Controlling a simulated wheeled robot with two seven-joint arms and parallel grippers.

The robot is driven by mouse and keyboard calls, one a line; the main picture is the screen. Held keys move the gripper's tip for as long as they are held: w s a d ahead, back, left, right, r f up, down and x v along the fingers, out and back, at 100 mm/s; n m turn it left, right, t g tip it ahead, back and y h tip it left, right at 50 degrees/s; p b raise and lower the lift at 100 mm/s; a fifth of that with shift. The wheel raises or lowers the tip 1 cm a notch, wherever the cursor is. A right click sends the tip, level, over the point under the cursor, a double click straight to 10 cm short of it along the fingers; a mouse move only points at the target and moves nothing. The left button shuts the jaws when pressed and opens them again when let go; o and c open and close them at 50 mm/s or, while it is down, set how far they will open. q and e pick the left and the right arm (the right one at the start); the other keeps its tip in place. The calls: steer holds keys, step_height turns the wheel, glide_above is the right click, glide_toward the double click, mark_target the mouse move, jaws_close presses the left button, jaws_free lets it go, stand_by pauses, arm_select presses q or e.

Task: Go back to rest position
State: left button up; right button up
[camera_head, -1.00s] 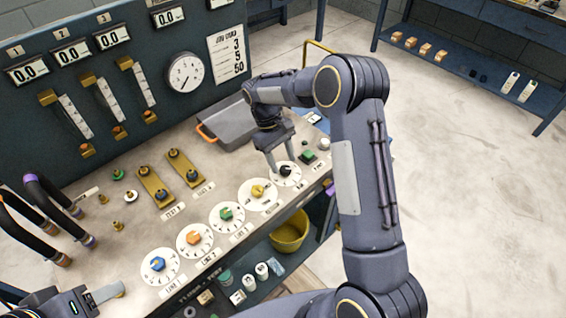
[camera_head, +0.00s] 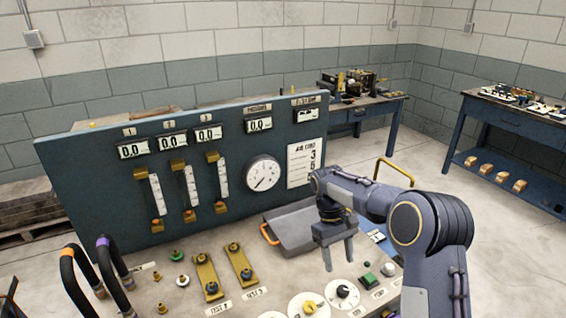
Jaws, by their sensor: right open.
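My right gripper (camera_head: 338,257) is open and empty. My right arm reaches in from the lower right. My left gripper is not in view.
The upright panel (camera_head: 100,195) with gauges stands along the back of the bench. Black hoses (camera_head: 108,265) arch up at the left. A blue table (camera_head: 510,125) stands at the far right. Open floor (camera_head: 440,155) lies between it and the bench.

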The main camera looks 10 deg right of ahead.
steer(key=s+d+r+m+t+y, duration=0.3)
steer(key=s+r+t+y, duration=0.15)
steer(key=s+r, duration=0.85)
steer(key=s+a+f+m+t, duration=0.1)
steer(key=s+a+f+t, duration=0.1)
steer(key=s, duration=0.6)
steer(key=s+a+f+m+t, duration=0.1)
steer(key=s+a+f+t, duration=0.1)
steer(key=s, duration=0.6)
steer(key=shift+a+m+t+y, duration=0.3)
steer(key=shift+t+y, duration=0.05)
steer(key=shift+t, duration=0.3)
steer(key=shift+f, duration=0.1)
